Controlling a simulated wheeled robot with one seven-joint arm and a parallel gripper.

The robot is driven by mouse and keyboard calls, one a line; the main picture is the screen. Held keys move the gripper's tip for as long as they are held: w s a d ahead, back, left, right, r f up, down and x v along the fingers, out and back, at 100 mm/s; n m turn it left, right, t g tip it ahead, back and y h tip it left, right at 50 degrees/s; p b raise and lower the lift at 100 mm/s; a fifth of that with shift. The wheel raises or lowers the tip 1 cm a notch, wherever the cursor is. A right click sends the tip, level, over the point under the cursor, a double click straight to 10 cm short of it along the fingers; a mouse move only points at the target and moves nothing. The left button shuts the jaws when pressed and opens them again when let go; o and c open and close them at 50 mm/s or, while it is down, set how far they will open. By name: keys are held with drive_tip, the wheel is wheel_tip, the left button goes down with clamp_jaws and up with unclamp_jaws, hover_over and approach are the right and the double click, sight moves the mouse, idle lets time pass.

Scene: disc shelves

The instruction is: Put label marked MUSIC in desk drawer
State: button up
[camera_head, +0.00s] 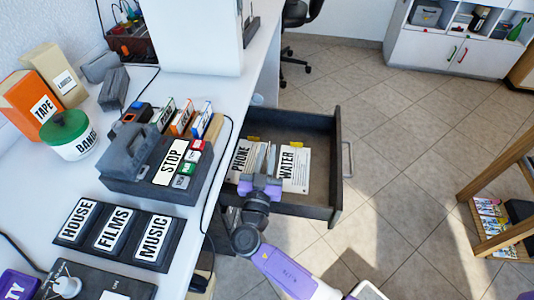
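The white label marked MUSIC (152,238) lies in the right-hand slot of a dark holder on the desk, beside the FILMS label (114,229) and the HOUSE label (76,221). The desk drawer (327,205) is pulled open at the desk's right side. Inside it lie a PHONE label (240,158) and a WATER label (292,168). My purple and grey gripper (265,158) is over the drawer, between these two labels and well away from MUSIC. Pale narrow shapes at its tip overlap the drawer contents, so I cannot tell whether it is open or holds anything.
A dark device with a STOP label (169,162) stands behind the label holder. An orange TAPE box (38,105) and a green-lidded BAND-marked jar (70,136) stand at the left. A wooden shelf (490,200) stands at the right. The floor between is clear.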

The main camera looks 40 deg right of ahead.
idle(0.3)
drive_tip(key=v, duration=1.2)
drive_tip(key=shift+r, duration=0.15)
